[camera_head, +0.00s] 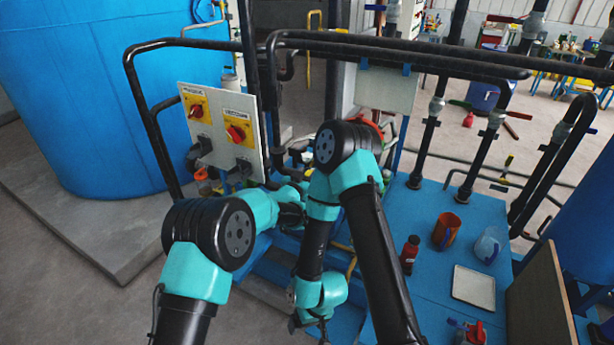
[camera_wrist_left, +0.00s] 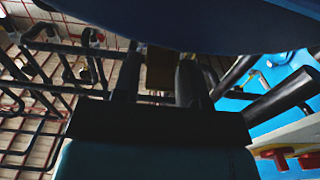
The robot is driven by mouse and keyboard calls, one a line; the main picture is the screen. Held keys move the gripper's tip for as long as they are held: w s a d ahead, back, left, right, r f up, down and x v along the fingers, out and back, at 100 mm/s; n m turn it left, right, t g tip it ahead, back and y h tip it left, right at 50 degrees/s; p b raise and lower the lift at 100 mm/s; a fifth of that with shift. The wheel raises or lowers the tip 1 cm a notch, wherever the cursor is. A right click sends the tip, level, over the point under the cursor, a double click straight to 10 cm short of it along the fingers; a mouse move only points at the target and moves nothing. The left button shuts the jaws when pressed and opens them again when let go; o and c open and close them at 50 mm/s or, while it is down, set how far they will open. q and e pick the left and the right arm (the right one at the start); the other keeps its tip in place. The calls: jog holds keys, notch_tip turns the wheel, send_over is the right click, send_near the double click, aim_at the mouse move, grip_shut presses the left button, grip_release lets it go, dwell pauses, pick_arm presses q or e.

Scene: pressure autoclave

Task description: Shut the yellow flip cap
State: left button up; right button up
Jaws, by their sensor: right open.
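I cannot make out a yellow flip cap for certain in the head view. In the left wrist view a dull yellow-brown piece (camera_wrist_left: 160,70) shows between the dark fingers of my left gripper (camera_wrist_left: 158,85); I cannot tell whether it is the cap or is touched. In the head view my left arm reaches in beside the switch board, and its gripper is largely hidden among pipes and behind my right arm. My right gripper (camera_head: 308,325) is open and hangs low near the bottom centre, pointing down.
A grey board (camera_head: 222,130) carries two yellow plates with red knobs, left of my arms. Black pipe rails (camera_head: 400,52) cross above. On the blue platform (camera_head: 400,200) at right stand a red bottle (camera_head: 409,254), an orange mug (camera_head: 446,231), a clear jug (camera_head: 488,245) and a white tray (camera_head: 473,288).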

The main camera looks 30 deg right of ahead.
pick_arm(q)
jog(key=c, duration=0.5)
jog(key=shift+f+h, duration=0.3)
jog(key=shift+h, duration=0.2)
jog(key=shift+c, duration=0.2)
jog(key=shift+f+t+h, duration=0.1)
jog(key=shift+t+h, duration=0.4)
jog(key=shift+t, duration=0.1)
jog(key=o, duration=0.8)
jog(key=shift+a, duration=0.1)
jog(key=shift+o, duration=0.2)
jog(key=shift+s+a+f, duration=0.1)
jog(key=v, duration=1.7)
